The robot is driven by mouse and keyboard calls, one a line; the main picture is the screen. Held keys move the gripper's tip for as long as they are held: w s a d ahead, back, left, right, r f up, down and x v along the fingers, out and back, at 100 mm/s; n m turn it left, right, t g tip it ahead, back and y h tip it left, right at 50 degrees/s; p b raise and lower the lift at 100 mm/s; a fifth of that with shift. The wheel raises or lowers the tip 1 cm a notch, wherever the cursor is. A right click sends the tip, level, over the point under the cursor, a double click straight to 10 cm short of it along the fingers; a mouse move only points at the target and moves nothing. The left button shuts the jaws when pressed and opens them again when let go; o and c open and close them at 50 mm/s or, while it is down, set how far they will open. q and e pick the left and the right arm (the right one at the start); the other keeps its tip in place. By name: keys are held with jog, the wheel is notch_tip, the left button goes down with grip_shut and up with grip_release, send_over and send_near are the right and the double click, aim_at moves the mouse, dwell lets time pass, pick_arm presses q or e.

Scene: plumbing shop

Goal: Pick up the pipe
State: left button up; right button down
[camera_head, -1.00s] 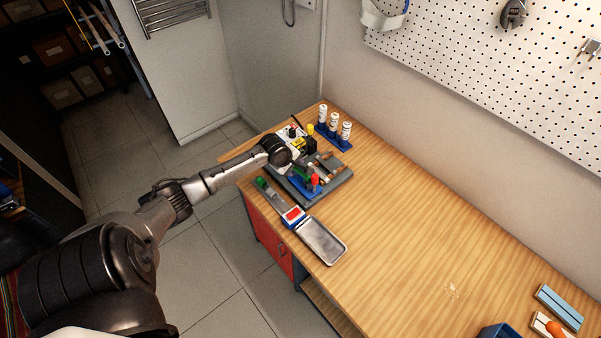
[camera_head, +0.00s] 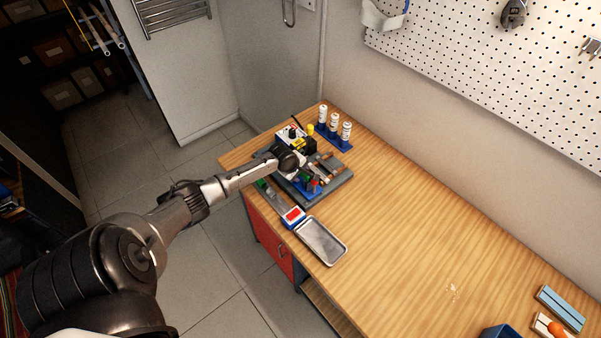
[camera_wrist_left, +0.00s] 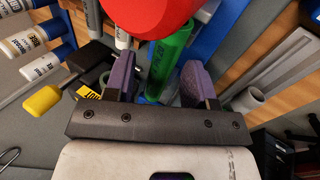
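A grey tube with an open end (camera_wrist_left: 248,98), which looks like the pipe, lies to the right of my left gripper's fingers in the left wrist view. I cannot single it out in the head view. My left gripper (camera_wrist_left: 158,78) has two purple fingers standing apart, with nothing clamped. A green cylinder (camera_wrist_left: 168,62) and a large red rounded top (camera_wrist_left: 150,12) show between and beyond the fingers, close to the right one. In the head view my left wrist is over the grey tray (camera_head: 335,182), and its fingers are mostly hidden. My right gripper is not in view.
White bottles (camera_head: 333,121) stand in a blue rack behind the tray. A yellow-and-black item (camera_head: 305,145) is near the wrist. A metal tray (camera_head: 321,241) lies in front. The wooden bench (camera_head: 420,220) is clear at centre right.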

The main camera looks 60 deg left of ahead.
pick_arm(q)
grip_shut()
dwell(0.3)
